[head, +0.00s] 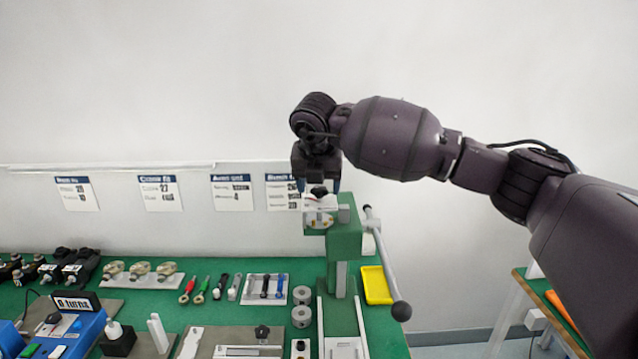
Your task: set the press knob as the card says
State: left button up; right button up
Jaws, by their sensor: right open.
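The green press (344,243) stands at the right end of the bench, with a long grey lever on its right side. A small dark knob (318,191) sits on a pale dial plate (322,203) at the press head. My left gripper is out of view.
A yellow tray (377,285) lies right of the press. Left of it are round grey parts (301,304), hand tools (205,288) and a blue device (68,328) with a display. A second table (545,300) stands at the far right.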

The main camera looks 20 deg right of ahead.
jog(key=v, duration=1)
jog(key=shift+r, duration=0.35)
jog(key=shift+s, duration=0.1)
